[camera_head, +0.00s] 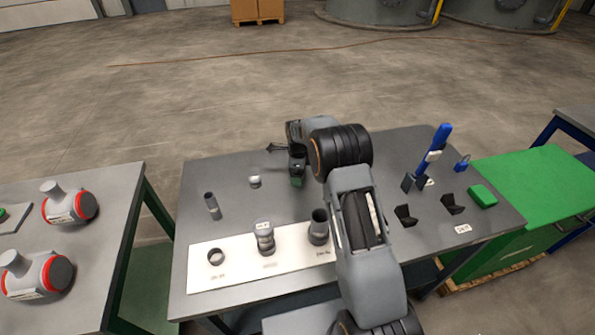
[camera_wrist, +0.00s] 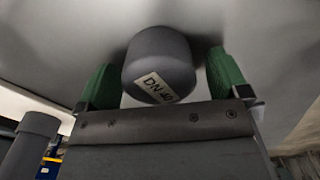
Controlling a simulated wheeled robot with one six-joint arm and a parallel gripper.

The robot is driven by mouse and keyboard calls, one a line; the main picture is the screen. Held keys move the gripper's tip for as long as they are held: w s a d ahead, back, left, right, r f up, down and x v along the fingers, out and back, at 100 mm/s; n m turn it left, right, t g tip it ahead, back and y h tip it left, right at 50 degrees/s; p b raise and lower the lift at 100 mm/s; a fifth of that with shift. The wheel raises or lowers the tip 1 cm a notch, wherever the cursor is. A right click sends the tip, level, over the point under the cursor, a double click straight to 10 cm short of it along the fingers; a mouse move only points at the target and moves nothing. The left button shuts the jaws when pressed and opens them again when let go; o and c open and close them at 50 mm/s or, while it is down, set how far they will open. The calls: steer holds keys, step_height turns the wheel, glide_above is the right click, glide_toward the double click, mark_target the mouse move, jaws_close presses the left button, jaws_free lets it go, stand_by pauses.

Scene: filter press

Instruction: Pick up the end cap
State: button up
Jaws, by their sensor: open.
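The end cap is a short grey rounded cylinder with a white "DN" label. In the head view the small cap (camera_head: 255,181) stands on the grey table, left of my gripper (camera_head: 279,160). In the wrist view the cap (camera_wrist: 160,58) sits between the two green fingers of my gripper (camera_wrist: 163,68). The fingers are open, one on each side, with a narrow gap at the right finger. Whether the left finger touches it cannot be told. The cap's far side and its contact with the table are hidden.
A white board (camera_head: 205,276) in front carries a ring (camera_head: 216,257), a fitting (camera_head: 264,238) and a dark socket (camera_head: 318,227). A blue tool (camera_head: 436,147) stands at the right. The table's back left is clear.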

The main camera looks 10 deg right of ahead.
steer(key=shift+c, duration=0.4)
steer(key=c, duration=0.9)
steer(key=shift+c, duration=0.2)
steer(key=shift+r, duration=0.2)
